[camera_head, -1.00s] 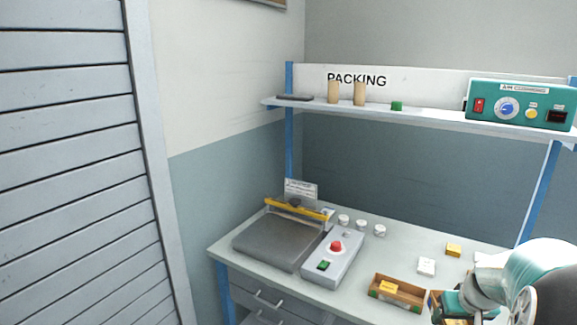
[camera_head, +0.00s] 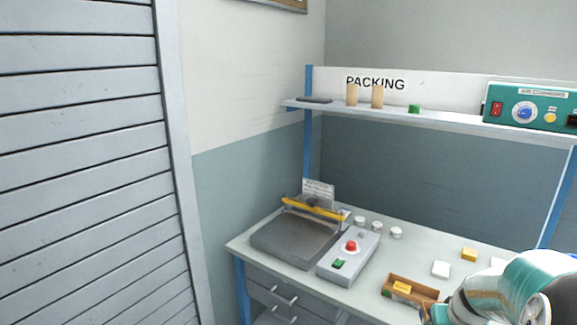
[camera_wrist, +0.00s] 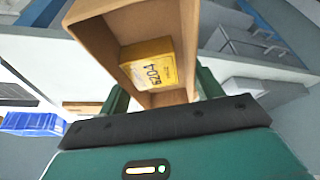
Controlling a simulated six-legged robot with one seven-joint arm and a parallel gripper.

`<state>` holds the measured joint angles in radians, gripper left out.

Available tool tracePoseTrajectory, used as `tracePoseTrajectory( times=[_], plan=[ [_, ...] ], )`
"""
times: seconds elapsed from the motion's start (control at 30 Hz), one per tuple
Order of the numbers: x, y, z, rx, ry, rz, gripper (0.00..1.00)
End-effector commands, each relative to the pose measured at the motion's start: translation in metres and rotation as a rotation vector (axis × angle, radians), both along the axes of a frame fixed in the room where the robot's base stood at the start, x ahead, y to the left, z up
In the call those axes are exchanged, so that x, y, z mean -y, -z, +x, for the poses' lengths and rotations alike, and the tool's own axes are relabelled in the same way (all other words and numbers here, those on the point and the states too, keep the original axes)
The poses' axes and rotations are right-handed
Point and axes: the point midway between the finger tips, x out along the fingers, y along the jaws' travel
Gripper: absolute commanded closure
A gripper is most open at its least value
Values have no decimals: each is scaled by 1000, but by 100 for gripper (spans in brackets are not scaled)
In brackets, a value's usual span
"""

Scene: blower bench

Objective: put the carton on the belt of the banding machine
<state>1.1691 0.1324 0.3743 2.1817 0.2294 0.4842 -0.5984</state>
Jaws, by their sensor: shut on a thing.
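In the wrist view an open brown carton (camera_wrist: 100,35) is held between the green fingers of my gripper (camera_wrist: 163,100). A yellow box marked 6204 (camera_wrist: 148,62) lies inside it. In the head view my arm covers the lower right corner, and my fingertips cannot be made out clearly. A machine with a flat dark top and a yellow bar (camera_head: 295,238) stands at the left end of the bench. I cannot tell whether it is the banding machine, and no belt is plain to see.
A grey control box (camera_head: 334,270) with a red button stands beside that machine. A shelf (camera_head: 440,122) runs above. A slatted shutter (camera_head: 80,150) fills the left.

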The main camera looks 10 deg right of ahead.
Motion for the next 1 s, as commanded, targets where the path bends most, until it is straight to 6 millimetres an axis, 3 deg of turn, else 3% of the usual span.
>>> tracePoseTrajectory(
  times=[0.5, 1.0],
  plan=[
    [-133, 73, 72, -3, -166, 3, 63],
    [-242, 134, 135, -3, -294, 1, 63]
  ],
)
